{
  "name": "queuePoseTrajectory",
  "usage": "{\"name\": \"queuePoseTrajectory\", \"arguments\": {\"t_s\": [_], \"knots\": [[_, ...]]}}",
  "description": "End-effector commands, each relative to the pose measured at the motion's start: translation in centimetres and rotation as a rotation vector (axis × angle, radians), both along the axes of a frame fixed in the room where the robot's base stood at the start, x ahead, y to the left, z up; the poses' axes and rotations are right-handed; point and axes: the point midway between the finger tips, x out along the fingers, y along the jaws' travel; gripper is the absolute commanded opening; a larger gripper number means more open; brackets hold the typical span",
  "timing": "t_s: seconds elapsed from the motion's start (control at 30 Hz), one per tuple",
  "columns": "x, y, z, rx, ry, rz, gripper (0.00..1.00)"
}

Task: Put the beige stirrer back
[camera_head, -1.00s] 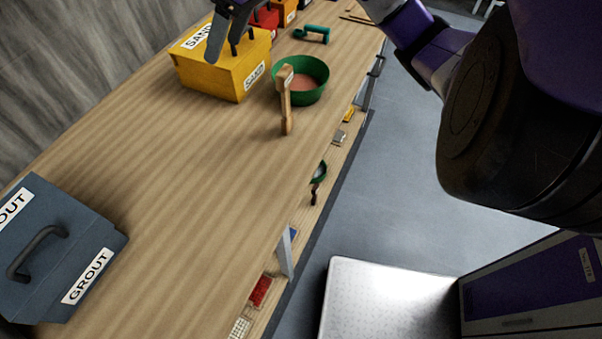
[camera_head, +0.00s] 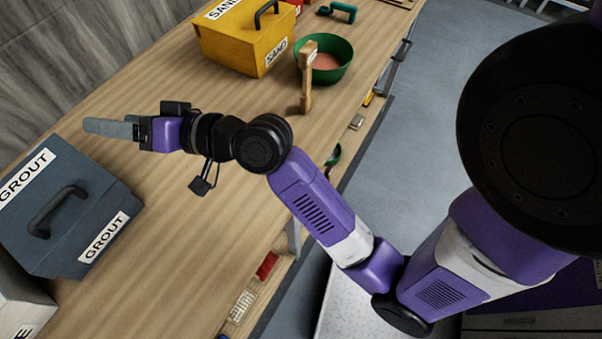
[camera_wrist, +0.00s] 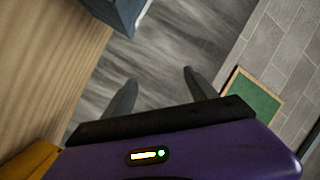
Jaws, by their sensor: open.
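The beige stirrer (camera_head: 306,82) stands nearly upright in the head view, touching or just in front of the near left side of a green bowl (camera_head: 343,71) with pinkish contents. It has a wide top with a small label, and its lower end is at the wooden bench top. My gripper (camera_head: 97,127) is over the bench, left of the stirrer and well apart from it, pointing left towards the wall. In the wrist view its two fingers (camera_wrist: 158,92) are spread with nothing between them.
A yellow SAND box (camera_head: 240,43) stands behind the bowl's left. A grey-blue GROUT box (camera_head: 62,215) stands at the left, near my gripper; its corner shows in the wrist view (camera_wrist: 122,12). A teal tool (camera_head: 338,12) lies farther back. The bench middle (camera_head: 215,105) is clear.

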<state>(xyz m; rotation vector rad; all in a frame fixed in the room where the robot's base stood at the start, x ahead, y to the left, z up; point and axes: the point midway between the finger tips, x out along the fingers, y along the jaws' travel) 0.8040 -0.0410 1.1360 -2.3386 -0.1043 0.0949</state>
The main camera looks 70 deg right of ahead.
Motion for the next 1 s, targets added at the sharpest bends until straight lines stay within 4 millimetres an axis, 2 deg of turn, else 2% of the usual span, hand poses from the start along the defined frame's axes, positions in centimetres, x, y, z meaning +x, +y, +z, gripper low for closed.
{"name": "queuePoseTrajectory", "arguments": {"t_s": [0.03,0.1,0.17,0.3,0.5,0.63,0.8,0.9,1.0], "knots": [[-1.4,1.2,-1.8,0.010,0.019,-0.023,0.67],[-3.2,2.1,-3.8,0.005,0.040,-0.062,0.67],[-5.1,2.8,-5.5,-0.014,0.061,-0.094,0.67],[-10.1,4.1,-9.0,-0.086,0.118,-0.149,0.67],[-18.5,5.0,-12.3,-0.269,0.191,-0.170,0.67],[-24.1,5.0,-13.0,-0.428,0.219,-0.143,0.67],[-29.9,4.5,-12.3,-0.638,0.215,-0.064,0.67],[-32.0,4.3,-11.6,-0.725,0.200,-0.019,0.67],[-33.2,4.2,-11.1,-0.780,0.188,0.012,0.67]]}}
